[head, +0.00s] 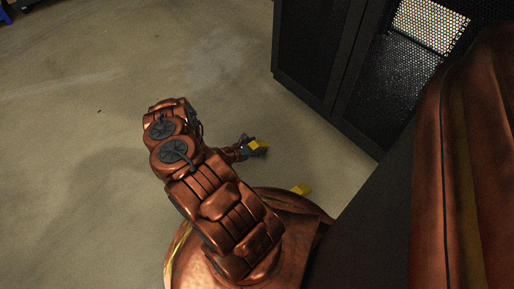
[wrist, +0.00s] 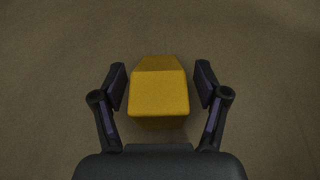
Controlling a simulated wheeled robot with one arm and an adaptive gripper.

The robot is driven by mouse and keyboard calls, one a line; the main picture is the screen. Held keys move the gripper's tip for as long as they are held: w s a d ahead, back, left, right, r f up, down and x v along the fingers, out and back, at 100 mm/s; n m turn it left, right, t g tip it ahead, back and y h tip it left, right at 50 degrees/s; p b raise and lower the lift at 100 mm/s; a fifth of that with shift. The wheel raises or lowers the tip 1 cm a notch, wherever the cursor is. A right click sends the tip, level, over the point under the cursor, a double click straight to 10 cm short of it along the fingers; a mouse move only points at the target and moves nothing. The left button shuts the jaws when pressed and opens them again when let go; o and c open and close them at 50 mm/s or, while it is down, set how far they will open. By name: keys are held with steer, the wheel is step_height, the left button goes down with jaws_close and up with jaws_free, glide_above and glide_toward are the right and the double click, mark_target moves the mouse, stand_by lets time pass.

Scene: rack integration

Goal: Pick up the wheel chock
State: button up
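The yellow wheel chock (wrist: 159,95) is a block with a sloped face, in the middle of the wrist view. My gripper (wrist: 159,85) is open, with one finger on each side of the chock. A narrow gap shows between each finger and the chock's sides. In the head view, the chock (head: 260,146) shows at the end of my gripper (head: 251,147), near the floor. I cannot tell the exact height of the fingers above the floor.
A second yellow block (head: 301,189) shows nearer my base, partly hidden by it. A black rack cabinet (head: 325,60) with mesh doors stands at the upper right. The concrete floor (head: 70,140) to the left is clear. A blue object (head: 5,14) is at the top left corner.

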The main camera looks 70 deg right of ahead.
jaws_close()
stand_by(0.4)
steer(key=shift+r, duration=0.15)
